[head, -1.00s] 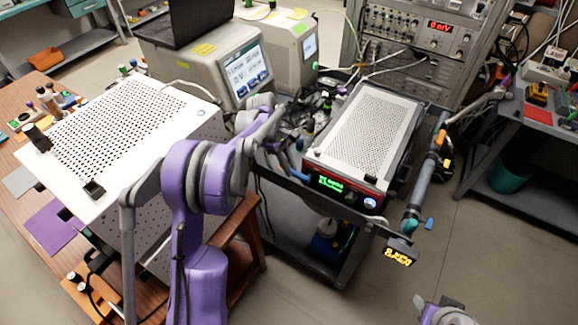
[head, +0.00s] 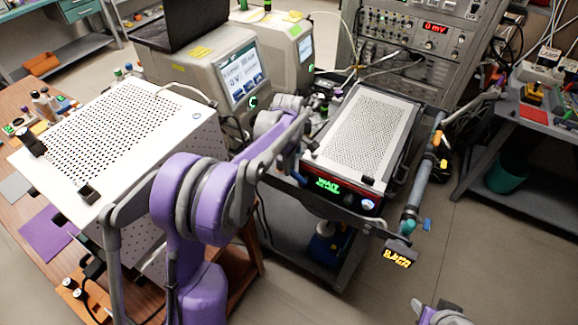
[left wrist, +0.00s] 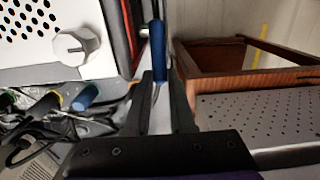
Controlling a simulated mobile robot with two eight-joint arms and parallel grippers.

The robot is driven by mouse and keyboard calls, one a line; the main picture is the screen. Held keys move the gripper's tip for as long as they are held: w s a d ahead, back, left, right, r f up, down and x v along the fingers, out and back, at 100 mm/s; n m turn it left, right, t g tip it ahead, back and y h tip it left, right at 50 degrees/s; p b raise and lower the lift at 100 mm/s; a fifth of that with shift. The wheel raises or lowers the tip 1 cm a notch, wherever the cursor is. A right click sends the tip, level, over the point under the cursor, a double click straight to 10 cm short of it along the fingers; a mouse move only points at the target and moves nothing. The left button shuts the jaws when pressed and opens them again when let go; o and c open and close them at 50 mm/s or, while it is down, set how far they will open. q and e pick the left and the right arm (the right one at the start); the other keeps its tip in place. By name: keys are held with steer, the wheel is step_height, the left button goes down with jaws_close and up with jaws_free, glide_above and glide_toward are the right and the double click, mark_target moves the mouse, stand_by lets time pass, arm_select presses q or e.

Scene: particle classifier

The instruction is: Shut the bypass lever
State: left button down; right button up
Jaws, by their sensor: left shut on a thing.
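The bypass lever seems to be the blue-handled lever (left wrist: 157,55), which stands between the fingertips of my left gripper (left wrist: 160,78) in the left wrist view. The dark fingers are closed on it. In the head view my left gripper (head: 300,150) is small and partly hidden at the left side of the red-edged instrument, with a bit of blue beside it. The instrument (head: 365,130) has a perforated top and a green display. How far the lever is turned cannot be told.
A white perforated box (head: 120,130) stands at left on a wooden table. Cables crowd behind my gripper. The floor at right is open.

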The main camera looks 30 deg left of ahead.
arm_select(q)
steer(key=c, duration=0.8)
jaws_free()
steer(key=shift+o, duration=0.2)
step_height(320, 180, up, 11)
steer(key=shift+a, duration=0.15)
